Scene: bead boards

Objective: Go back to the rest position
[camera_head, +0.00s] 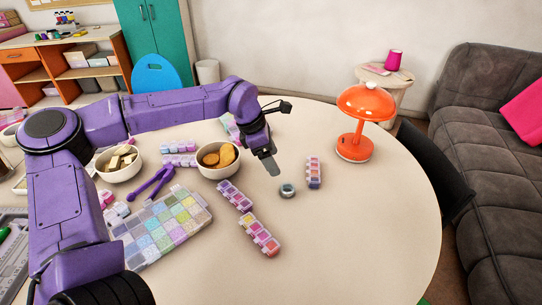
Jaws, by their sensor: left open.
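My left arm is purple and reaches in from the left over the round table (350,255). My left gripper (270,163) is open and empty above the table. It is right of the bowl of cookies (219,172). A small round grey-green item (287,190) lies on the table just below it in the picture, apart from it. My right gripper does not show.
Bead boxes (260,235) and a large sectioned bead case (165,225) lie left of centre. A second bowl (119,176) stands near my arm. An orange lamp (362,120) stands at the back right. The table's front right is clear.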

